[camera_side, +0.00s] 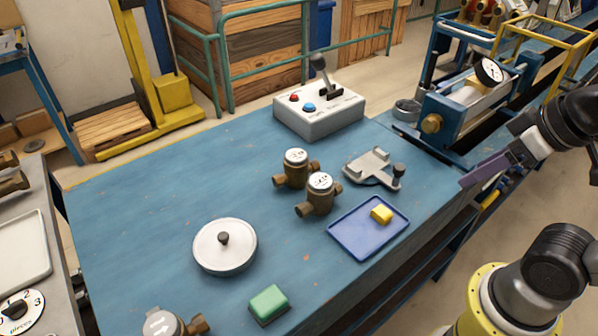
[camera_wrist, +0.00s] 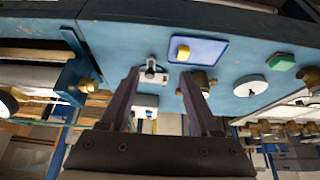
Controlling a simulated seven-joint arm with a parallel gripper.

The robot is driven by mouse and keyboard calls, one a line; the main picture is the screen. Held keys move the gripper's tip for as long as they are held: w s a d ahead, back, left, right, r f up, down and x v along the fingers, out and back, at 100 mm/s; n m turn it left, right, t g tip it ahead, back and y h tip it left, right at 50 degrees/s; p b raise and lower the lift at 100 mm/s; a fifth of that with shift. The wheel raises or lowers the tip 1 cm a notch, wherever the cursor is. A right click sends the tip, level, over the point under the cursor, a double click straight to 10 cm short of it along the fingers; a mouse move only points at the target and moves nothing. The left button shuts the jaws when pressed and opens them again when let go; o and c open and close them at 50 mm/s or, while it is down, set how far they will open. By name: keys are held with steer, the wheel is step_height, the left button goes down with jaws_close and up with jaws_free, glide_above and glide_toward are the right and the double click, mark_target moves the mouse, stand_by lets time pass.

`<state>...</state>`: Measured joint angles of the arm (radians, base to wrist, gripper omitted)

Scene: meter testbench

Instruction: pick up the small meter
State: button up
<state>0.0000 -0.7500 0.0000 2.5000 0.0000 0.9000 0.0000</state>
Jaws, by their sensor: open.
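Two similar brass meters with white round dials stand close together mid-table, a rear one (camera_side: 296,166) and a front one (camera_side: 320,194). I cannot tell which is smaller. A third meter (camera_side: 160,323), cut off by the bottom edge, stands at the front left. My gripper (camera_side: 470,182) is at the right, by the table's right edge, empty and apart from all the meters. In the wrist view its purple fingers (camera_wrist: 160,73) are spread wide. A brass meter (camera_wrist: 204,78) shows there partly behind the right finger.
A grey clamp fixture (camera_side: 374,168) and a blue tray (camera_side: 345,245) with a yellow block (camera_side: 381,214) lie between meters and gripper. A round white lid (camera_side: 224,252), green block (camera_side: 269,302) and control box (camera_side: 322,115) stand around. The table's left part is clear.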

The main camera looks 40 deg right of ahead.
steer(key=o, duration=0.6)
